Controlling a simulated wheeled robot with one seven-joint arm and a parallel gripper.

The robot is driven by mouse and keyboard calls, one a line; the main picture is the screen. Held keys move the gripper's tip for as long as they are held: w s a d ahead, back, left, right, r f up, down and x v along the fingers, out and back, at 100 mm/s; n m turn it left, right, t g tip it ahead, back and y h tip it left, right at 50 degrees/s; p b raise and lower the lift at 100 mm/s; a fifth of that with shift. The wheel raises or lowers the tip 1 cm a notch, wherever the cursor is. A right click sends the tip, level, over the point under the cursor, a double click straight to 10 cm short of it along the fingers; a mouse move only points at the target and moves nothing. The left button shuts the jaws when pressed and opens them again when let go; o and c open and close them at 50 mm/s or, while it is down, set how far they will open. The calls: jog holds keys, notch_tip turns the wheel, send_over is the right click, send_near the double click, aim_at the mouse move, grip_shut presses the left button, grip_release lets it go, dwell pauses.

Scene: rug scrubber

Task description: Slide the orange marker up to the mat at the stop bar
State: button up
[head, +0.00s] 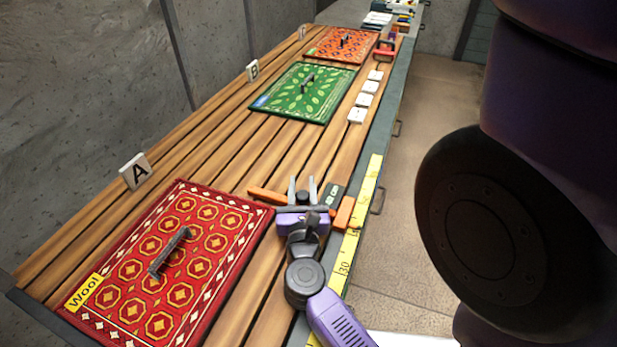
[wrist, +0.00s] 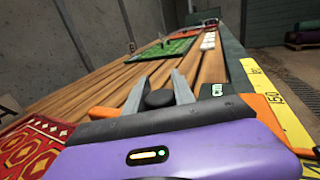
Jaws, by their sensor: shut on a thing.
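The orange marker (head: 266,195) is a long bar lying across the slats, with an orange end (head: 343,213) and a dark labelled block at the yellow tape. It also shows in the wrist view (wrist: 106,113). My gripper (head: 303,187) is over its middle, shut on its black knob (wrist: 160,98), which sits between the grey fingers. The red patterned mat (head: 120,295), labelled Wool, lies at front left with a grey handle. Its far right corner is close to the bar's left end; I cannot tell whether they touch. I cannot make out a separate stop bar.
A green mat (head: 285,112) and an orange-red mat (head: 323,52) with handles lie farther back. White tiles (head: 362,100) line the right side. A yellow measuring tape (head: 367,193) runs along the right edge. Lettered plates A (head: 135,170) and B (head: 252,70) stand at left. Slats between are bare.

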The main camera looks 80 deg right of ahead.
aim_at(302, 202)
jog(key=shift+a, duration=0.2)
jog(key=o, duration=1.1)
jog(key=shift+a, duration=0.1)
jog(key=a, duration=0.2)
jog(key=a+b, duration=0.1)
jog(key=a, duration=0.1)
jog(key=s+a+b, duration=0.1)
jog(key=a, duration=0.1)
jog(key=shift+a+f, duration=0.15)
jog(key=shift+a, duration=0.15)
jog(key=shift+s+a, duration=0.15)
jog(key=shift+a, duration=0.35)
jog(key=shift+c, duration=0.2)
